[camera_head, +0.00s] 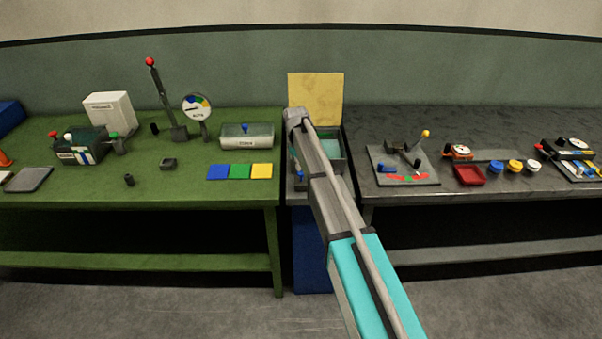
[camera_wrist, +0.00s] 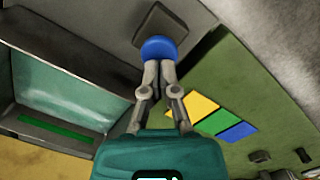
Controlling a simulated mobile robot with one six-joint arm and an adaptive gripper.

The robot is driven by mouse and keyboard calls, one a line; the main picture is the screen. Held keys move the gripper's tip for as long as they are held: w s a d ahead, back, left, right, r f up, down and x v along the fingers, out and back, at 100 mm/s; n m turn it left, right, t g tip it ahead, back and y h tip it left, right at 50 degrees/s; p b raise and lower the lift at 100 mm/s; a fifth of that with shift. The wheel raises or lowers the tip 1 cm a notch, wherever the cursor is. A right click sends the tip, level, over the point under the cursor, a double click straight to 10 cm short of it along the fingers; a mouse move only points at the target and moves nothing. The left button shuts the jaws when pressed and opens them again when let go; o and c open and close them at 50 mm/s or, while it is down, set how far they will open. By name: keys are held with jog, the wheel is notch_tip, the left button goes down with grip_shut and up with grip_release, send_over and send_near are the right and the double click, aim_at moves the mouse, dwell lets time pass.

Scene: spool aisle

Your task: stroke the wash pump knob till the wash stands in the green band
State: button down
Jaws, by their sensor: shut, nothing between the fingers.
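The blue wash pump knob (camera_wrist: 158,48) is a round ball in the wrist view, in front of a dark square plate. It also shows small in the head view (camera_head: 300,175), at the tank's left front. My gripper (camera_wrist: 158,66) is shut and empty, its fingertips together at the knob. They seem to touch it, but the contact is not clear. The wash (camera_wrist: 70,88) is a pale teal surface in the grey tank (camera_head: 347,168). A green band (camera_wrist: 57,132) shows as a strip in a slot at the tank's side. The wash level against the band cannot be read.
A green bench (camera_head: 120,190) with a gauge (camera_head: 197,107), levers and blue, green and yellow tiles (camera_head: 240,172) stands left. A dark bench (camera_head: 470,198) with trays and knobs stands right. A yellow panel (camera_head: 316,98) rises behind the tank. My arm covers part of the tank.

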aim_at(294, 164)
jog(key=shift+f+b, duration=1.35)
jog(key=shift+f, duration=0.15)
jog(key=shift+r, duration=0.25)
jog(key=shift+w+a+r+p, duration=0.15)
jog(key=shift+w+a+p, duration=0.1)
jog(key=shift+p, duration=0.15)
jog(key=shift+w+a+r+p, duration=0.2)
jog(key=shift+w+a, duration=0.15)
jog(key=shift+w, duration=0.15)
jog(key=shift+w+a+r+p, duration=0.15)
jog(key=shift+w+a, duration=0.2)
jog(key=shift+w, duration=0.15)
jog(key=shift+s+d+f, duration=0.1)
jog(key=shift+s, duration=0.05)
